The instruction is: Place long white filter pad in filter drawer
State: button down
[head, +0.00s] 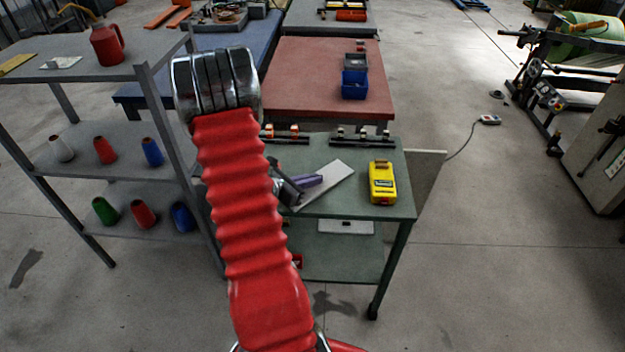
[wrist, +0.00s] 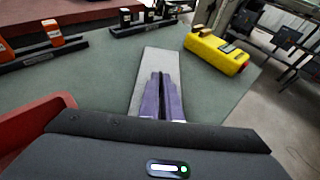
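A long, flat pale grey-white pad (head: 333,182) lies on the green cart top. In the wrist view the pad (wrist: 165,60) runs away from me beneath my fingers. My gripper (head: 316,180) has purple fingers and is over the pad. In the wrist view the fingers (wrist: 161,76) are side by side and nearly together, with a thin dark slit between them and the pad showing on both sides. I see nothing clamped between them. Whether the tips touch the pad is unclear. I cannot make out a filter drawer in either view.
A yellow device (head: 382,183) stands right of the pad on the cart (head: 345,207). Dark racks (head: 362,140) line its far edge. A red bin (wrist: 35,125) shows at left in the wrist view. A grey shelf unit (head: 110,185) with coloured cones stands left.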

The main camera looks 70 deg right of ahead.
jog(key=c, duration=2.4)
grip_release()
jog(key=shift+f, duration=0.15)
jog(key=shift+c, duration=0.2)
jog(key=o, duration=0.5)
jog(key=shift+c, duration=0.2)
jog(key=shift+a, duration=0.15)
jog(key=v, duration=1.2)
